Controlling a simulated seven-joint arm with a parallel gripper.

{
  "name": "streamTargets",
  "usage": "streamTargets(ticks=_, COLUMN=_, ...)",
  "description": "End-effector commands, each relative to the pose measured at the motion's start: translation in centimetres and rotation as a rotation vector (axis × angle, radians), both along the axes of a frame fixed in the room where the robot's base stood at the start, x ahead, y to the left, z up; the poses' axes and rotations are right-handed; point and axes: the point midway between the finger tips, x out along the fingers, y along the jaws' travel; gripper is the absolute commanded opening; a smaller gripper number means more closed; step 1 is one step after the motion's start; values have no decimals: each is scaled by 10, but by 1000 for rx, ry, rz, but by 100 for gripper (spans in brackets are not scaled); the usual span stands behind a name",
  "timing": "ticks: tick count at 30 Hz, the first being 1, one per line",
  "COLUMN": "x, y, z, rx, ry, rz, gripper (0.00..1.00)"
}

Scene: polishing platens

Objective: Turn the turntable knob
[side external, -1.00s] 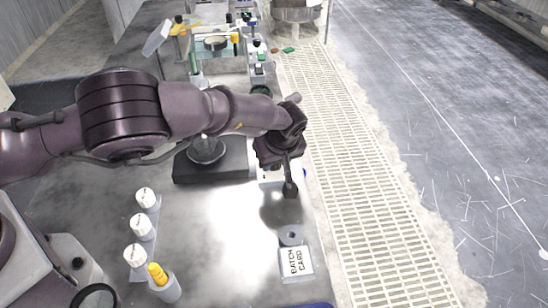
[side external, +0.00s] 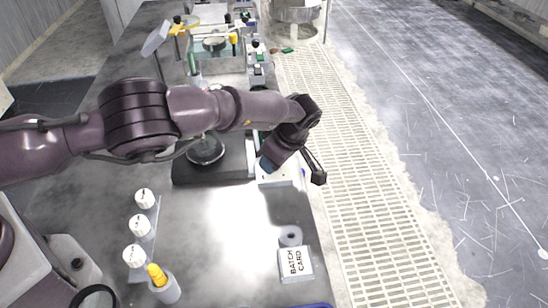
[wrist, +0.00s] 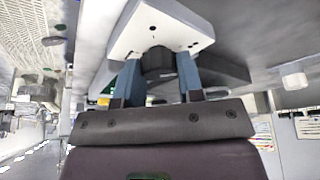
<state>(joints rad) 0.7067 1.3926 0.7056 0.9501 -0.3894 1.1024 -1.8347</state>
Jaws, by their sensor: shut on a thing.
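My gripper (wrist: 160,72) has its two blue fingers on either side of a dark round knob (wrist: 158,62) in the wrist view and is shut on it. The knob sits at a white block (wrist: 165,28) with small dark holes. In the side external view my gripper (side external: 265,164) is beside the right end of the dark turntable base (side external: 212,172), with one blue finger showing. A round dark disc (side external: 205,151) with a pale rim lies on that base. The knob is hidden behind my gripper in the side view.
Several white-capped containers (side external: 142,226) and a yellow-topped bottle (side external: 163,285) stand at left. The bench middle is clear. A perforated floor strip (side external: 345,180) runs along the right.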

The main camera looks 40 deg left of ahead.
Motion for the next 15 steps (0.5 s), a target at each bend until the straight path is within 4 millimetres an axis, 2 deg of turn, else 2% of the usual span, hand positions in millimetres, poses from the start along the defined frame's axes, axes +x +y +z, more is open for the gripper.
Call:
streamTargets(ticks=10, x=0, y=-1, z=-1, rx=-5, ry=-1, rz=1, gripper=11)
streamTargets(ticks=11, x=0, y=-1, z=-1, rx=-5, ry=-1, rz=1, gripper=42)
streamTargets(ticks=13, x=0, y=-1, z=-1, rx=-4, ry=-1, rz=0, gripper=58)
streamTargets(ticks=15, x=0, y=-1, z=-1, rx=-3, ry=-1, rz=0, gripper=60)
